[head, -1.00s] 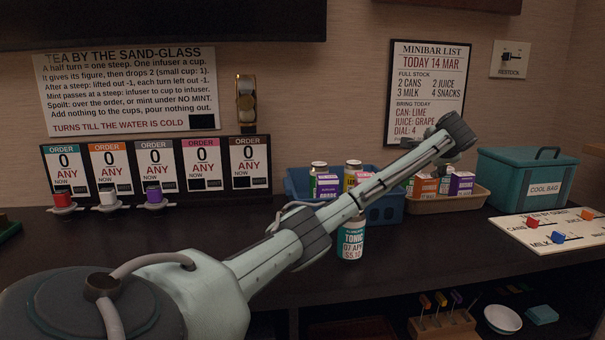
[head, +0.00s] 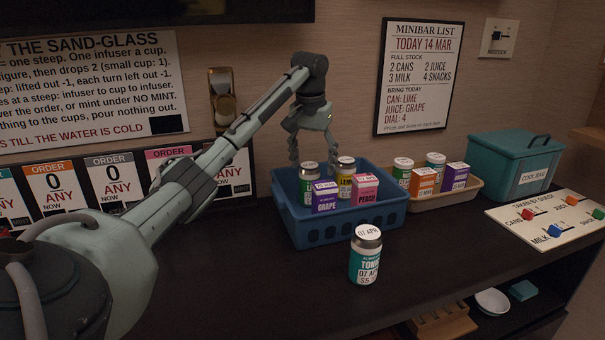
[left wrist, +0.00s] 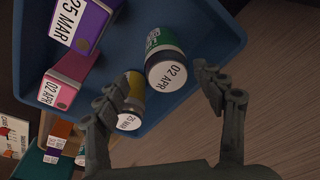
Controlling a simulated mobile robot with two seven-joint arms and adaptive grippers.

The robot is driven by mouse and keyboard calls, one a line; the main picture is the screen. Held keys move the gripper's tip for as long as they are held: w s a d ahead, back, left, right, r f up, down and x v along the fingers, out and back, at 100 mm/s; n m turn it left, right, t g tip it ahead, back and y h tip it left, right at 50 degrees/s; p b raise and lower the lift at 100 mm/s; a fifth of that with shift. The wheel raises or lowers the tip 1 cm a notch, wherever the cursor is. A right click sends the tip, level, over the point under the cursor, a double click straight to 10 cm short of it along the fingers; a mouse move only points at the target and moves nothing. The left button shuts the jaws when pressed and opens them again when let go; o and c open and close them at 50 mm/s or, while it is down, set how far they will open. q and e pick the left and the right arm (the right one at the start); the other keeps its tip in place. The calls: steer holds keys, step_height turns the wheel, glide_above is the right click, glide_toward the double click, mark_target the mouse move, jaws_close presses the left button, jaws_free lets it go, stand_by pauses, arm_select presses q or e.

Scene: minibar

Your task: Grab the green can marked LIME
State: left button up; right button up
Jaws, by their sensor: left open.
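A green can (head: 307,189) with a white lid stands at the back left of the blue basket; its name is too small to read surely. In the left wrist view the green can (left wrist: 165,66) shows its lid marked 02 APR. My left gripper (head: 312,158) is open and empty above the back of the basket, pointing down over the green can and the yellow can (head: 346,168). In the left wrist view the yellow can (left wrist: 132,97) lies close to one finger, and the green can shows beyond the gap between the fingers. My right gripper is not in view.
The blue basket (head: 312,233) also holds a purple GRAPE carton (head: 325,199) and a pink PEACH carton (head: 365,190). A TONIC can (head: 365,262) stands in front. A tan tray (head: 442,202) with cans and cartons, and a teal cool bag (head: 505,172), are to the right.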

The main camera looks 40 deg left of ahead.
mark_target(310, 184)
arm_select(q)
steer(key=shift+s+f, duration=0.15)
steer(key=shift+f, duration=0.1)
steer(key=f, duration=0.4)
steer(key=a+f, duration=0.1)
steer(key=f, duration=0.1)
steer(key=shift+w+f, duration=0.15)
steer(key=shift+w, duration=0.1)
steer(key=shift+w+a+f, duration=0.1)
steer(key=shift+f, duration=0.4)
steer(key=c, duration=1.4)
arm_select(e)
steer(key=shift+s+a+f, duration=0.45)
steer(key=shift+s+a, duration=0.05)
arm_select(q)
steer(key=shift+r, duration=0.1)
